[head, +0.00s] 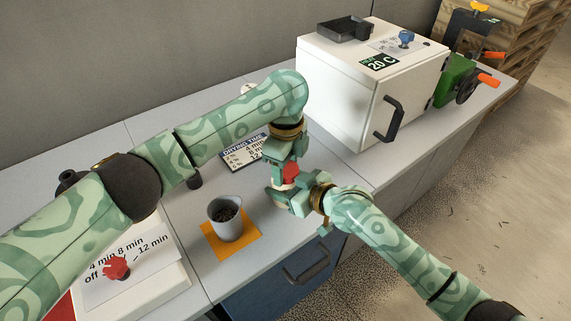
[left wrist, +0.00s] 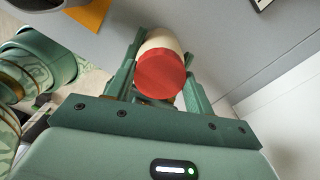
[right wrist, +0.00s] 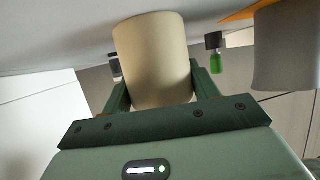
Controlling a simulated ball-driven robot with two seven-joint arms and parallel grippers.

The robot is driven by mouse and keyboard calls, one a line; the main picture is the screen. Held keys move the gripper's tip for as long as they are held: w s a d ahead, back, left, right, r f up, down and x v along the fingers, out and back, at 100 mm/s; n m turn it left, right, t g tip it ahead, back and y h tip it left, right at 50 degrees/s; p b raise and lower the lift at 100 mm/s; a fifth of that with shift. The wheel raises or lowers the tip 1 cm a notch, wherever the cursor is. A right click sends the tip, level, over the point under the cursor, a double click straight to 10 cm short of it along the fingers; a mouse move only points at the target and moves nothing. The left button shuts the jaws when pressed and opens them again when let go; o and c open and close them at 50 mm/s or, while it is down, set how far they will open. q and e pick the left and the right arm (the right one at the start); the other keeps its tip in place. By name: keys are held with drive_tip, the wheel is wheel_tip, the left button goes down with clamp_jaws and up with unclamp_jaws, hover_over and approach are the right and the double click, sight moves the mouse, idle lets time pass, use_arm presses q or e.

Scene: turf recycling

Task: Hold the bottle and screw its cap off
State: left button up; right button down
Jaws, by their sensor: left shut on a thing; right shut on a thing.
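The bottle is cream-coloured with a red cap (head: 291,171), held over the bench near its front edge. In the head view the grippers hide most of it. My left gripper (head: 289,160) comes from above and is shut on the cap. In the left wrist view the red cap (left wrist: 160,76) lies between its fingers, with the cream bottle (left wrist: 163,42) beyond. My right gripper (head: 288,193) comes from the front right and is shut on the bottle body. In the right wrist view the cream bottle (right wrist: 153,60) fills the space between its fingers.
A grey cup (head: 224,228) with dark granules stands on an orange mat (head: 245,247), left of the grippers. A drying-time sign (head: 238,155) lies behind. A white oven (head: 338,95) is at the back right. A red knob (head: 116,267) is at lower left.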

sight(286, 168)
use_arm(q)
drive_tip(key=shift+n, duration=1.1)
drive_tip(key=shift+r, duration=0.2)
drive_tip(key=shift+r, duration=0.95)
drive_tip(key=shift+r, duration=2)
use_arm(e)
drive_tip(key=shift+c, duration=1.6)
unclamp_jaws()
